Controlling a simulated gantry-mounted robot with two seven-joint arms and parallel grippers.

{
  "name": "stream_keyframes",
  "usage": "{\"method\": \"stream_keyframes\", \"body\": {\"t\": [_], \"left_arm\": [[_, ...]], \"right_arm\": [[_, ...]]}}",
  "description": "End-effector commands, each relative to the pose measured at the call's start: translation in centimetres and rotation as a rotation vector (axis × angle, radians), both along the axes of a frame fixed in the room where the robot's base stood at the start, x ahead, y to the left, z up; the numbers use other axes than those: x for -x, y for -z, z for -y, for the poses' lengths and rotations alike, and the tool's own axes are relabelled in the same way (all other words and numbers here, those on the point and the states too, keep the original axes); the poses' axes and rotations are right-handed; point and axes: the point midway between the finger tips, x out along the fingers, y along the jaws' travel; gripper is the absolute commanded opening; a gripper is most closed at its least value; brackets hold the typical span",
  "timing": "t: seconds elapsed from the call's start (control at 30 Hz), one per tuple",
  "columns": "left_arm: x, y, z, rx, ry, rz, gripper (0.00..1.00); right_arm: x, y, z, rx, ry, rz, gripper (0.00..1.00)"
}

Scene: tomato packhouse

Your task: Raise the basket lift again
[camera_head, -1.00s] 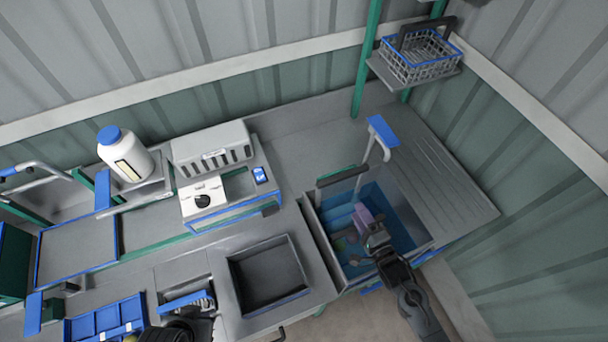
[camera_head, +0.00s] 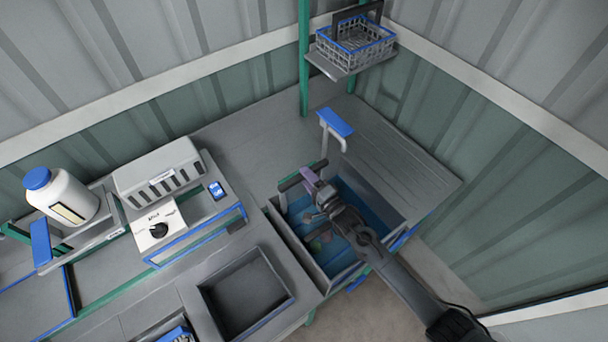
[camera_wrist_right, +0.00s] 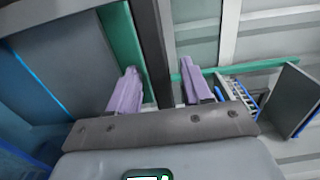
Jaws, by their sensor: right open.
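The tank (camera_head: 355,268) holds blue water with small green and reddish shapes in it. A dark bar (camera_head: 290,182) with green parts, seemingly the lift's handle, stands at its far left end. My right gripper (camera_head: 310,181) is open, with lavender fingers, right at this bar. In the right wrist view the dark bar (camera_wrist_right: 152,45) runs between the two spread fingers (camera_wrist_right: 160,92); I cannot tell whether they touch it. The lift's basket in the water is not clearly seen behind my arm. My left gripper is not in view.
A wire basket (camera_head: 345,58) with blue rim sits on a raised shelf (camera_head: 335,70) at the back. A blue-topped tap (camera_head: 335,122) stands behind the tank. The ribbed drainboard (camera_head: 415,170) is clear.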

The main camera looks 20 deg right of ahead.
Motion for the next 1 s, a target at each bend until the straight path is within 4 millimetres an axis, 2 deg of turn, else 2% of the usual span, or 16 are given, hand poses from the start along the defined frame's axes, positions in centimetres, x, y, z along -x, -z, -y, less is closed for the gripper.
{"method": "stream_keyframes", "body": {"t": [0.2,0.53,0.87,1.0], "left_arm": [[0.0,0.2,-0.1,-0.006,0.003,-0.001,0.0],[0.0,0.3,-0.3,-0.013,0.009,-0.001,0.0],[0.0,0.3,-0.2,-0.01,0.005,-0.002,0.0],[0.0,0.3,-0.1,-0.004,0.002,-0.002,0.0]], "right_arm": [[-1.5,0.0,-0.4,0.001,0.0,-0.001,0.49],[-1.7,0.0,-0.5,0.0,0.0,0.0,0.49],[-1.7,0.0,-0.5,0.0,0.0,0.0,0.0],[-1.7,0.0,-0.5,0.0,0.0,0.0,0.0]]}}
